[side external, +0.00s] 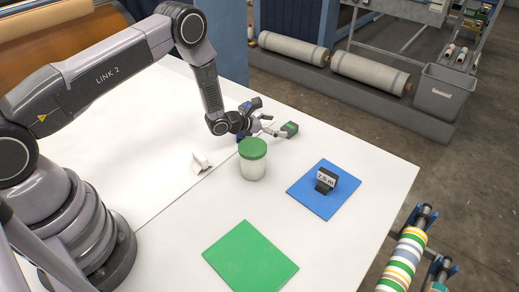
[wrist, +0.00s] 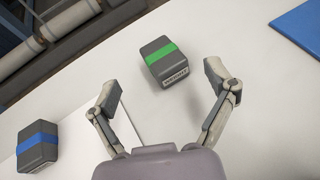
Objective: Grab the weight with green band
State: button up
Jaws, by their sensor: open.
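The weight with green band (wrist: 164,60) is a dark grey block with a green stripe and a small printed label. It lies on the white table, ahead of my open fingers in the wrist view. My gripper (wrist: 164,91) is open and empty, with one finger on each side and the block beyond the tips. In the side view the green-banded weight (side external: 290,129) sits just right of my gripper (side external: 269,126), near the table's back edge. A similar weight with a blue band (wrist: 37,145) is at lower left in the wrist view; my gripper partly hides it in the side view.
A white jar with a green lid (side external: 252,158) stands close in front of my gripper. A blue mat (side external: 310,194) holds a black block with a label (side external: 326,180). A green mat (side external: 250,260) lies in front. A small white object (side external: 201,163) is left of the jar.

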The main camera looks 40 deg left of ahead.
aim_at(289, 126)
jog(key=x, duration=0.5)
jog(key=shift+w, duration=0.1)
jog(key=shift+c, duration=0.2)
jog(key=c, duration=1.4)
grip_shut()
jog(key=shift+r, duration=0.15)
